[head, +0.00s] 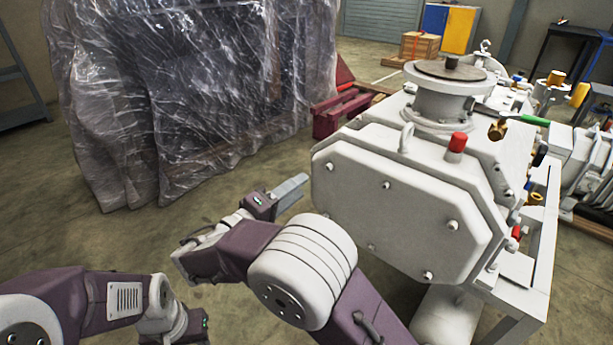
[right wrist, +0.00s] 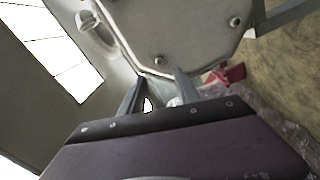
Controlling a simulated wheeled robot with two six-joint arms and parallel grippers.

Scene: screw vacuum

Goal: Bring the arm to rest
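The white screw vacuum machine (head: 400,200) stands on a frame at the right of the head view, with a round flange on top and a red-capped part beside it. My right gripper (head: 303,181) is just left of its front cover; the depth gap is hard to judge. In the right wrist view the two grey fingers (right wrist: 157,82) are apart with nothing between them, and the bolted cover (right wrist: 185,35) lies beyond. My left arm (head: 100,300) is at the bottom left; its fingers are out of the picture.
A large plastic-wrapped load (head: 190,90) stands at the back left. A dark red pallet (head: 340,115) and a wooden box (head: 419,46) are behind the machine. Open concrete floor (head: 110,240) lies at the left, between my arms and the wrapped load.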

